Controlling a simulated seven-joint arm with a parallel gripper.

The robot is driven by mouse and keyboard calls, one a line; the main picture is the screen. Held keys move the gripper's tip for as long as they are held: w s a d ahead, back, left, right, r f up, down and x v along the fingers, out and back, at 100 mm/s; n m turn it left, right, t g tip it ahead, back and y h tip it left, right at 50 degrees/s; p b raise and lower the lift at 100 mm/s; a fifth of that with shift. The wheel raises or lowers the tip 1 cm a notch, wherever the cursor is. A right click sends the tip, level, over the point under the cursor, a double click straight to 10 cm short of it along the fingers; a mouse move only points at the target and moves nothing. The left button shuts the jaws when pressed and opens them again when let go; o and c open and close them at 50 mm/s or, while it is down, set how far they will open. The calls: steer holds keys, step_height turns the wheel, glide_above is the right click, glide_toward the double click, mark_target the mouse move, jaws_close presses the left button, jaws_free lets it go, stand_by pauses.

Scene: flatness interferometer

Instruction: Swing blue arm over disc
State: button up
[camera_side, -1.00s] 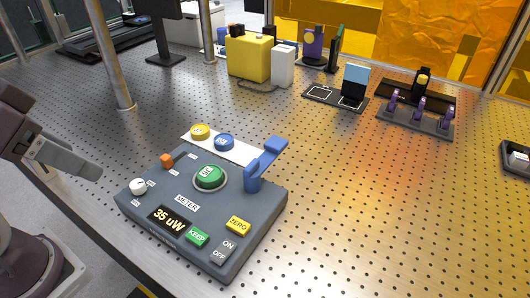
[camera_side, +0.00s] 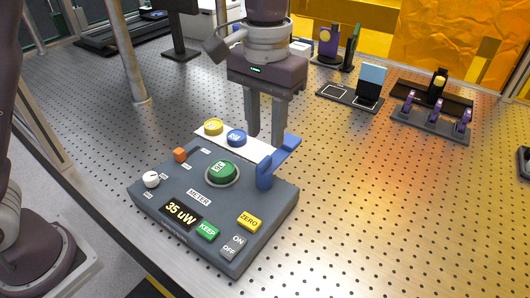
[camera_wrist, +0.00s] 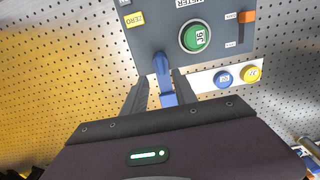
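The blue arm (camera_side: 279,157) is pivoted on a blue post at the back right corner of the grey meter box (camera_side: 150,207). It points away from the box, past its back edge, and not over the disc. The green disc (camera_side: 221,172) sits in a round seat on the box top; it also shows in the wrist view (camera_wrist: 195,37). My gripper (camera_side: 265,139) points down behind the box, with its fingers apart. In the wrist view the blue arm (camera_wrist: 165,80) lies between my two fingers (camera_wrist: 160,88), with gaps visible on both sides.
A blue cap (camera_side: 236,138) and a yellow cap (camera_side: 213,127) sit on a white strip (camera_side: 255,148) behind the box. The box carries an orange lever (camera_side: 180,155), a white knob (camera_side: 151,179) and several buttons. Purple clamps (camera_side: 436,108) stand back right.

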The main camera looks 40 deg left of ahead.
mark_target(265, 160)
step_height(265, 160, down, 6)
steer(key=shift+f, duration=0.2)
jaws_close()
stand_by(1.4)
